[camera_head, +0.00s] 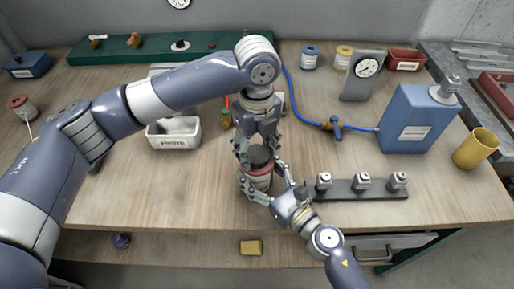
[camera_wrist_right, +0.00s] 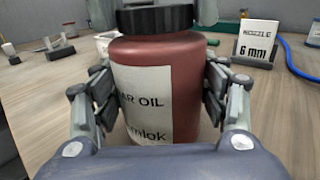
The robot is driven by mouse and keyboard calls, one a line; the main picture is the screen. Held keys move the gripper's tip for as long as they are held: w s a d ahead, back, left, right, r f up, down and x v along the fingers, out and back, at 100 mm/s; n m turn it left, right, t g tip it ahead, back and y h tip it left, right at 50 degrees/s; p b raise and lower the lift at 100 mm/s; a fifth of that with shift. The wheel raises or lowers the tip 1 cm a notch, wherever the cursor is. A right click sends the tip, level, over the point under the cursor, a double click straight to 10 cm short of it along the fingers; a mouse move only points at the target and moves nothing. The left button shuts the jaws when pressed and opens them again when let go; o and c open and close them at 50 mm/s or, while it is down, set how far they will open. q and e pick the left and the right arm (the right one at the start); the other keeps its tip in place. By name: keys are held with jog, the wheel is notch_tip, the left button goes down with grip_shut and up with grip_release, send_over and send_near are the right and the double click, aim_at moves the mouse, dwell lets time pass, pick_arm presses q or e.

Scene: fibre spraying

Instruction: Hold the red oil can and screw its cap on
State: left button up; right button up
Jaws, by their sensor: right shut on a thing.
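The red oil can (camera_head: 259,181) stands upright over the front middle of the bench. Its white label shows close up in the right wrist view (camera_wrist_right: 145,102). My right gripper (camera_head: 262,187) is shut on the can's body, one finger on each side. The black cap (camera_wrist_right: 155,18) sits at the top of the can, upright and level; its thread is hidden. My left gripper (camera_head: 257,150) points down from above, its fingers close on both sides of the cap. I cannot tell whether they press on it.
A black rack (camera_head: 340,190) with several nozzles lies to the right of the can. A white bin (camera_head: 173,133) stands to the left. Behind are a blue hose (camera_head: 305,103), a gauge (camera_head: 362,78) and a blue tank (camera_head: 412,118). The bench at front left is clear.

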pick_arm(q)
jog(key=shift+o, duration=0.5)
jog(key=shift+r, duration=0.1)
jog(key=shift+r, duration=2.2)
jog(key=shift+c, duration=0.4)
jog(key=n, duration=0.4)
jog(key=shift+r+n, duration=0.3)
jog(key=shift+r, duration=0.1)
jog(key=n, duration=0.2)
jog(key=r+n, duration=0.1)
jog(key=n, duration=0.6)
jog(key=shift+r+n, duration=0.35)
jog(key=shift+n, duration=0.05)
jog(key=n, duration=0.3)
jog(key=r+n, duration=0.1)
jog(key=n, duration=0.2)
